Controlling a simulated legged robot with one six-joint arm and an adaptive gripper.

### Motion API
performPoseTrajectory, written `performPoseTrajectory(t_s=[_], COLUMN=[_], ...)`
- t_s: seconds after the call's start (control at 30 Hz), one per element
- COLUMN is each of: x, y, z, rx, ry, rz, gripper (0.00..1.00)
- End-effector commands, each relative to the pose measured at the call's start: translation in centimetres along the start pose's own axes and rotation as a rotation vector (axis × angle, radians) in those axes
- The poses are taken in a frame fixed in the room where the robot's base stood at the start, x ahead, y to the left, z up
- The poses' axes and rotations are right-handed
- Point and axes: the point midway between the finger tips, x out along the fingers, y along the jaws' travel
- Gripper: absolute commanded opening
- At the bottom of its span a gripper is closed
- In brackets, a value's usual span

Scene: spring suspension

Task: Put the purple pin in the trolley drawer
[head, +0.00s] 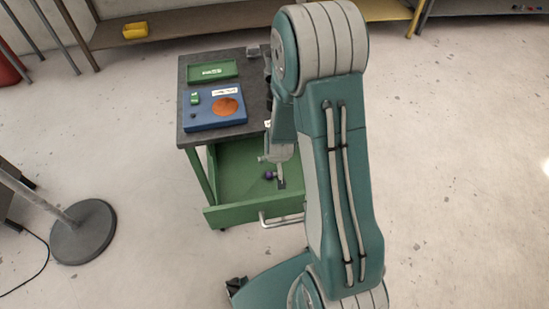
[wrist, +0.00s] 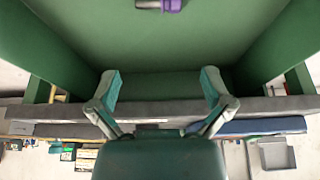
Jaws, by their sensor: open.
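The trolley's green drawer (head: 225,180) is pulled open below the dark top. The purple pin (head: 270,175) lies on the drawer floor, partly behind my arm. In the wrist view its purple head and part of a grey shaft (wrist: 172,5) show at the top edge; the rest is cut off. My gripper (wrist: 161,85) is open with nothing between its fingers. It is over the drawer, apart from the pin. In the head view my arm hides most of the gripper.
The trolley top (head: 258,85) holds a blue board (head: 200,121) with an orange disc (head: 228,107) and a green tray (head: 212,72). The drawer has a metal front handle (head: 280,220). A round stand base (head: 83,232) is at left. The floor at right is clear.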

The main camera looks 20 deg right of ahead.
Motion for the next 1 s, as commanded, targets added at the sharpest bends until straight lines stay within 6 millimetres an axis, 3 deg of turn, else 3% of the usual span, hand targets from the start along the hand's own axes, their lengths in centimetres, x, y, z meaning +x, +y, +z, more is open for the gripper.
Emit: performPoseTrajectory(t_s=[0.17, 0.27, 0.4, 0.53, 0.77, 1.0], x=[-1.7, -4.6, -9.8, -14.6, -22.7, -30.3], y=[-0.3, -1.0, -2.1, -2.9, -3.6, -3.5], z=[-0.6, -1.8, -2.9, -3.2, -2.1, 0.9], rx=[-0.005, -0.017, -0.043, -0.067, -0.111, -0.154], ry=[0.008, 0.022, 0.035, 0.044, 0.062, 0.082], rz=[-0.01, -0.03, -0.061, -0.084, -0.107, -0.111], gripper=[1.0, 1.0, 1.0, 1.0, 1.0, 1.0])
